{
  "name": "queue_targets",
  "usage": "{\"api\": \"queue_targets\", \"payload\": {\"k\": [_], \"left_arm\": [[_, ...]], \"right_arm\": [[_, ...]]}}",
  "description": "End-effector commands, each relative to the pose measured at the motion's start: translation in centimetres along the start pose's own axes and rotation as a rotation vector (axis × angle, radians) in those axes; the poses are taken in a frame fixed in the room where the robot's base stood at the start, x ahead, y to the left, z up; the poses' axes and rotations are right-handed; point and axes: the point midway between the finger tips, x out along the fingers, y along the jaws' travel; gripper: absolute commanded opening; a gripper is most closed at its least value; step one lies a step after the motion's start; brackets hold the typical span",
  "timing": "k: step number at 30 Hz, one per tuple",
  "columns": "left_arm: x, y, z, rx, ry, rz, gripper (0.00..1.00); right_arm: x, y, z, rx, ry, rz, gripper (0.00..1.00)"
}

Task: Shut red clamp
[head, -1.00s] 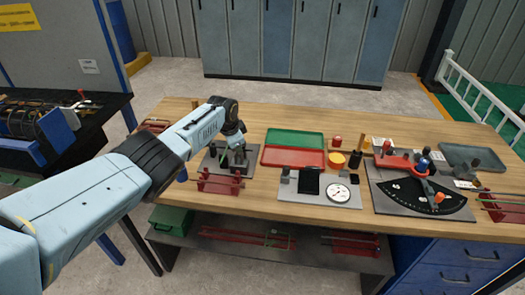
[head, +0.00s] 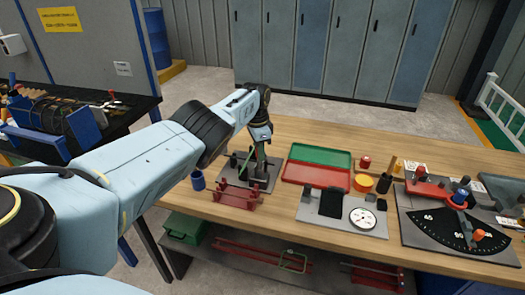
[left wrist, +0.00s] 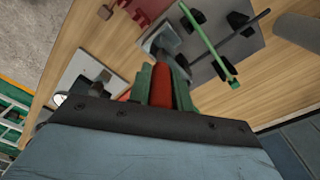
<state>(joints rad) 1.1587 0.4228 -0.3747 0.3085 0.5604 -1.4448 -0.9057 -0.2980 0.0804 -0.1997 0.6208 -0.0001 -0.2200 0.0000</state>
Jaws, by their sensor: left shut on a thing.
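My left gripper (head: 262,148) is over the grey plate (head: 268,181) at the left end of the wooden bench. In the left wrist view its fingers (left wrist: 162,85) are shut on a red handle (left wrist: 162,80), seemingly the red clamp's handle. A grey metal part (left wrist: 160,38) lies just beyond the fingertips. A green bar (left wrist: 208,42) and a dark bar (left wrist: 245,35) cross above the plate beside it. In the head view the gripper hides most of the clamp. My right gripper is not in view.
A red stand (head: 237,196) is in front of the plate, with a blue cup (head: 197,180) to its left. Red (head: 312,175) and green (head: 322,157) trays, a dial gauge (head: 362,218) and a black angle scale (head: 455,231) are to the right. A darker bench (head: 140,104) is at the left.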

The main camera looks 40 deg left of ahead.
Motion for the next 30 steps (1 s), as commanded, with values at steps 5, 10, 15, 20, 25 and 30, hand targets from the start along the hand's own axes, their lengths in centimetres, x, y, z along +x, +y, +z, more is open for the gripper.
{"api": "queue_targets", "payload": {"k": [5, 10, 15, 20, 25, 30], "left_arm": [[-0.1, 0.0, -0.1, -0.001, 0.001, -0.002, 0.0], [-0.1, -0.1, -0.1, 0.0, 0.001, -0.002, 0.4], [-0.1, -0.1, 0.0, 0.0, 0.0, -0.002, 0.41], [-0.3, 0.0, 0.0, 0.0, 0.0, -0.002, 0.41], [-2.0, -0.1, 0.0, 0.001, 0.001, -0.004, 0.41], [-5.4, -0.1, -0.1, 0.001, 0.003, -0.005, 0.41]], "right_arm": [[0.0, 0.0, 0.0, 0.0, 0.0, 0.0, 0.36], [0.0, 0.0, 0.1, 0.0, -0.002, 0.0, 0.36], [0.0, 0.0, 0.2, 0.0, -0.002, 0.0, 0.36], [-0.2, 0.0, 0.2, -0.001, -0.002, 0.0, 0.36], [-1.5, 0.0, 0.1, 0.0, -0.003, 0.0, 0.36], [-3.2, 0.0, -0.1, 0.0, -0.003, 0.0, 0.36]]}}
